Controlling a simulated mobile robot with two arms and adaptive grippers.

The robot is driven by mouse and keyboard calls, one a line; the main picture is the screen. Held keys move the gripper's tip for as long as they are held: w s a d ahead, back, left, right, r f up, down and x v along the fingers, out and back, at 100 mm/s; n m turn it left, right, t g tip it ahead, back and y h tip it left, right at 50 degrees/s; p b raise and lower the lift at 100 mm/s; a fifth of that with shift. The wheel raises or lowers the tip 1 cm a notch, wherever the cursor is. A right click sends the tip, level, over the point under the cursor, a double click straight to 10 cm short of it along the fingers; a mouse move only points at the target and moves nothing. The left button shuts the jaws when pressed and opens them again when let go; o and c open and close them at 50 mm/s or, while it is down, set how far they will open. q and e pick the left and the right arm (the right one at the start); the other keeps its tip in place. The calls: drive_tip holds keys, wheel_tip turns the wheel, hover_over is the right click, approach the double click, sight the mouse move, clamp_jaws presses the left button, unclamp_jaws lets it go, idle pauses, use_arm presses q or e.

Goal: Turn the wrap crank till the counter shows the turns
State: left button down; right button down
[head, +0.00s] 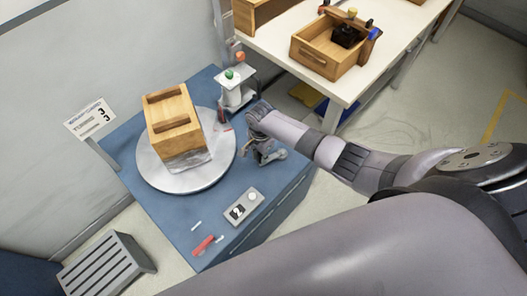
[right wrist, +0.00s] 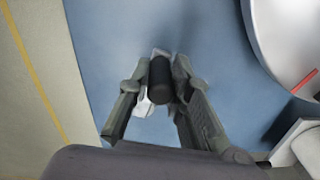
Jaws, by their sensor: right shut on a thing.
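My right gripper (head: 268,156) is at the right edge of the blue bench, beside the round turntable (head: 222,152). In the right wrist view, its fingers (right wrist: 158,100) are closed around the black crank handle (right wrist: 160,75). In the head view the gripper hides most of the crank. A wooden box (head: 180,137) with two handle bars stands on the turntable, with clear wrap around its bottom. The small grey counter (head: 252,197) lies on the bench front and seems to read 2. A white card (head: 88,118) at the left shows a large 3. My left gripper is out of view.
A red-handled tool (head: 204,245) lies near the bench's front edge. A white stand (head: 236,92) with green and orange knobs is behind the turntable. A white table (head: 277,40) carries an open wooden box (head: 310,60). A slatted grey box (head: 107,268) is at lower left.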

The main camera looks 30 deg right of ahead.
drive_tip(key=shift+w+a+r+m, duration=0.15)
drive_tip(key=shift+w+r+m, duration=0.2)
drive_tip(key=shift+w, duration=0.3)
drive_tip(key=shift+w+f+m, duration=0.1)
drive_tip(key=shift+w+m, duration=0.7)
drive_tip(key=shift+m, duration=0.25)
drive_tip(key=w+m, duration=0.1)
drive_tip(key=w+d+m, duration=0.1)
drive_tip(key=m, duration=0.1)
drive_tip(key=shift+w+d+f+m, duration=0.1)
drive_tip(key=shift+w+d+m, duration=0.1)
drive_tip(key=shift+w+m, duration=0.15)
drive_tip(key=shift+w+d+m+b, duration=0.5)
drive_tip(key=shift+w+m+b, duration=0.15)
drive_tip(key=shift+m, duration=0.2)
drive_tip(key=shift+w+d+m+b, duration=0.55)
drive_tip(key=shift+w+d+m, duration=0.2)
drive_tip(key=shift+m, duration=0.45)
drive_tip(key=shift+w+d+m, duration=0.1)
drive_tip(key=shift+d+m, duration=0.2)
drive_tip(key=shift+w+d+b, duration=0.25)
drive_tip(key=shift+d+b, duration=0.05)
drive_tip(key=shift+d, duration=0.2)
drive_tip(key=shift+w+d+b, duration=0.2)
drive_tip(key=shift+d+b, duration=0.1)
drive_tip(key=shift+d, duration=0.15)
